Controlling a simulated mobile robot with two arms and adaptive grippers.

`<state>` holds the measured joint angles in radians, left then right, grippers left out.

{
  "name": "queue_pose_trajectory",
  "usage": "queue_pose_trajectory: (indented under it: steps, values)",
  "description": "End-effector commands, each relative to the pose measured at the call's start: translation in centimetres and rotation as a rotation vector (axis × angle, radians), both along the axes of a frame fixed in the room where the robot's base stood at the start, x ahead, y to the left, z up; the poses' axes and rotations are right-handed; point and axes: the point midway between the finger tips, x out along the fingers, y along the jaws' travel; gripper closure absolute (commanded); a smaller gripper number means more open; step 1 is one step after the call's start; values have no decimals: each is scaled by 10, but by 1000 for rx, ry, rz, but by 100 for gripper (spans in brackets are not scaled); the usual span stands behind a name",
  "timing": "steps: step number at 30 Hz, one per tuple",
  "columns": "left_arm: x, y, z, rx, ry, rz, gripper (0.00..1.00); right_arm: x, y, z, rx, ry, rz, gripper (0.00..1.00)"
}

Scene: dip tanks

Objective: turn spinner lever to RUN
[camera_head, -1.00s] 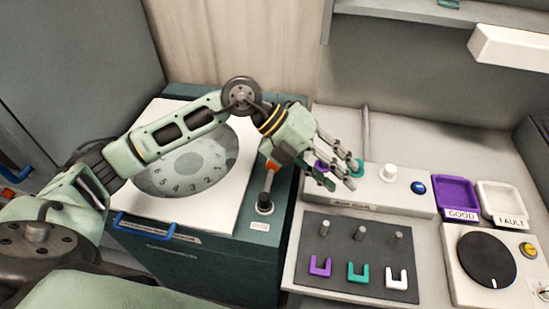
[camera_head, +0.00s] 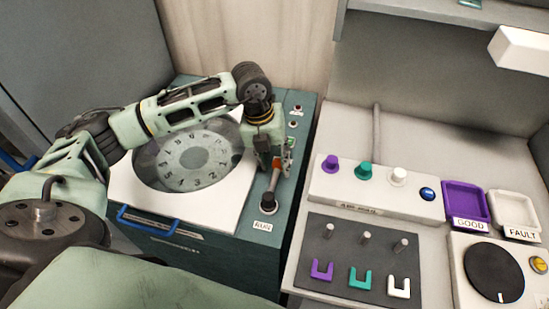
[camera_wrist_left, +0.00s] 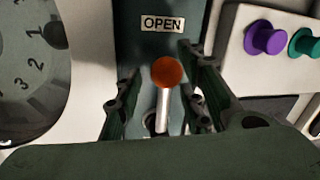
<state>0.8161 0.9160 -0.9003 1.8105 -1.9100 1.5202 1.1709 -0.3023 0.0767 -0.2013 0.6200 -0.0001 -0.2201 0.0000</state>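The spinner lever (camera_head: 273,183) stands on the green housing beside the spinner, with an orange-red knob on a metal rod and a dark round base. My left gripper (camera_head: 278,160) is at the knob, pointing down. In the left wrist view the knob (camera_wrist_left: 167,72) sits between the two spread fingers, with gaps on both sides. A label reading OPEN (camera_wrist_left: 162,24) lies beyond the knob there. Another small label (camera_head: 262,225) is by the lever base in the head view, too small to read surely. My right gripper is not in view.
The spinner (camera_head: 188,158) with its numbered dial is left of the lever, with a blue handle (camera_head: 148,220) in front. To the right are a white panel with purple, teal and white knobs (camera_head: 365,170), a dark peg board (camera_head: 340,262), and GOOD (camera_head: 466,224) and FAULT (camera_head: 522,234) trays.

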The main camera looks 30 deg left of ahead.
Motion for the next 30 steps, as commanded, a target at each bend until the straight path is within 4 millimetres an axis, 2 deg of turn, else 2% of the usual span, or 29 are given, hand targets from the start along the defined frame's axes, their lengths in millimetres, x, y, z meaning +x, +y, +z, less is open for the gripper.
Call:
queue_pose_trajectory:
  steps: [9, 21, 30]
  values:
    - [0, -1, -5, -2, -1, -1, 64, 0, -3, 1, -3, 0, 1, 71]
    - [0, -1, -5, -2, 1, -1, 98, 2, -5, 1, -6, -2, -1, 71]
    - [-1, -1, -5, -1, 2, -2, 100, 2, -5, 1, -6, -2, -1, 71]
